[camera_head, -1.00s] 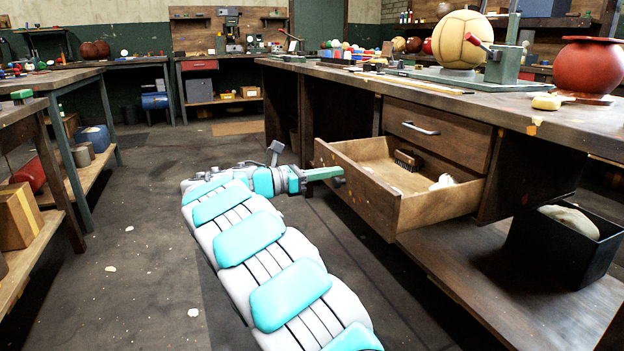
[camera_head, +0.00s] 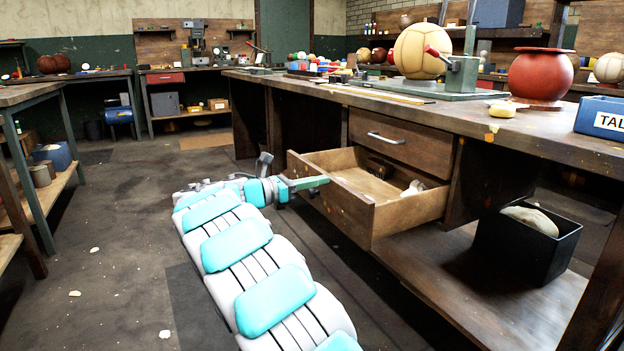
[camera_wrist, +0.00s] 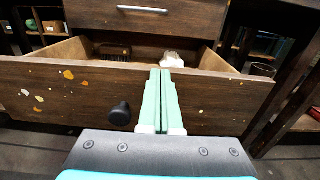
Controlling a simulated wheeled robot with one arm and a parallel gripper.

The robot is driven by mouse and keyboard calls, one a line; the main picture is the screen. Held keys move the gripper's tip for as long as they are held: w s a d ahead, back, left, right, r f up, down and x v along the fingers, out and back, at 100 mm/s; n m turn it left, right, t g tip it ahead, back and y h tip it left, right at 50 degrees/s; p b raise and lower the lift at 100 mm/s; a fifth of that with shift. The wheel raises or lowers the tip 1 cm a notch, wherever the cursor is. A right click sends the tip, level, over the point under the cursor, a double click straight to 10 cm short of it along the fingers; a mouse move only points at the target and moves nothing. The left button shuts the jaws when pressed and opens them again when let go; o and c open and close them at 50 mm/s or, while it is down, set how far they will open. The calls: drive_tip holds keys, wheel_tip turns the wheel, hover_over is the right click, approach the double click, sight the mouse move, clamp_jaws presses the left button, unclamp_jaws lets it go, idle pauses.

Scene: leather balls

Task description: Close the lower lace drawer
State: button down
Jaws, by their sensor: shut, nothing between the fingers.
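The lower lace drawer (camera_head: 372,204) stands pulled out under the workbench. In the wrist view its paint-spotted front panel (camera_wrist: 62,92) spans the picture, with a dark round knob (camera_wrist: 121,114) left of my fingers. A brush (camera_head: 381,167) and a pale bundle (camera_head: 413,188) lie inside it; the bundle also shows in the wrist view (camera_wrist: 172,60). My gripper (camera_head: 322,181) is shut and empty, at the drawer's front. In the wrist view my closed green fingers (camera_wrist: 160,80) overlap the front panel right of the knob. I cannot tell whether they touch it.
The upper drawer (camera_head: 400,142) with a metal handle is shut. A black bin (camera_head: 527,240) stands on the bench's lower shelf at right. A ball in a stand (camera_head: 422,50) and a red ball (camera_head: 541,76) sit on the bench top.

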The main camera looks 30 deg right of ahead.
drive_tip(key=shift+w+d+p, duration=0.2)
drive_tip(key=shift+d+p, duration=2.25)
drive_tip(key=shift+d, duration=2.75)
drive_tip(key=shift+w+d+p, duration=0.15)
drive_tip(key=shift+d+p, duration=2.3)
drive_tip(key=shift+d, duration=2.7)
drive_tip(key=a, duration=1.3)
drive_tip(key=shift+s+a, duration=0.25)
drive_tip(key=shift+a, duration=0.15)
drive_tip(key=d+y+b, duration=0.1)
drive_tip(key=d+b, duration=0.1)
drive_tip(key=d, duration=0.2)
drive_tip(key=s+d+y+b, duration=0.1)
drive_tip(key=d+b, duration=0.1)
drive_tip(key=d, duration=0.2)
drive_tip(key=s+d+y+b, duration=0.1)
drive_tip(key=d+b, duration=0.1)
drive_tip(key=d, duration=0.2)
drive_tip(key=shift+d+y, duration=0.15)
drive_tip(key=shift+y, duration=0.15)
drive_tip(key=shift+w+d+r, duration=0.1)
drive_tip(key=shift+d+r, duration=0.05)
drive_tip(key=shift+d, duration=0.4)
